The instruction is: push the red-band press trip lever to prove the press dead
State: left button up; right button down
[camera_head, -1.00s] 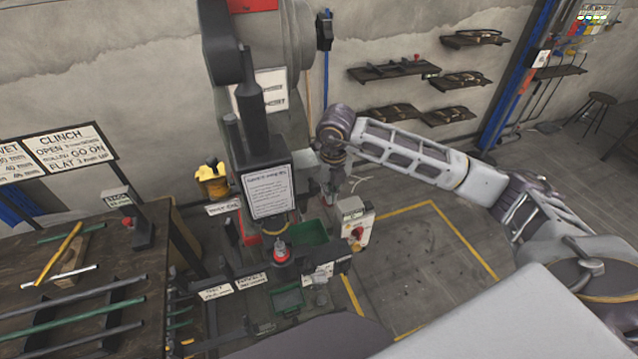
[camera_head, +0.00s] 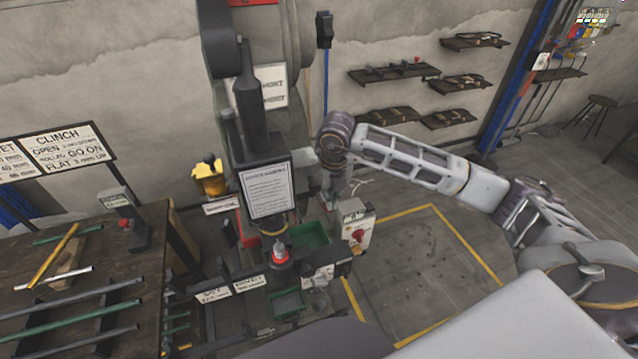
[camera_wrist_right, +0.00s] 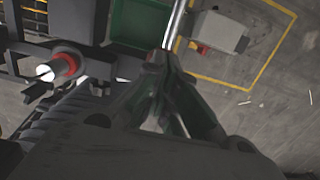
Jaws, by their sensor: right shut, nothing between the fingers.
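The dark press (camera_head: 262,150) stands left of centre in the head view, with a white notice on its front. A red band (camera_head: 281,256) rings the tool below its head; the red band also shows at the left in the right wrist view (camera_wrist_right: 64,64). My right gripper (camera_wrist_right: 160,58) is shut and empty, right of the press head; in the head view it is small and partly obscured. A bright metal rod (camera_wrist_right: 175,24) runs up from beside its fingertips; I cannot tell if it is the trip lever or whether they touch. My left gripper is out of view.
A pale box with a red button (camera_head: 357,232) stands right of the press, close to my gripper. Green bins (camera_head: 308,234) sit low at the press. A workbench (camera_head: 70,290) with rods is at left. The yellow-marked floor (camera_head: 420,265) at right is clear.

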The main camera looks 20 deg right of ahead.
jog(key=shift+f, duration=0.2)
jog(key=shift+f+b, duration=0.75)
jog(key=shift+b, duration=0.1)
jog(key=shift+s+f, duration=0.1)
jog(key=shift+f+b, duration=0.85)
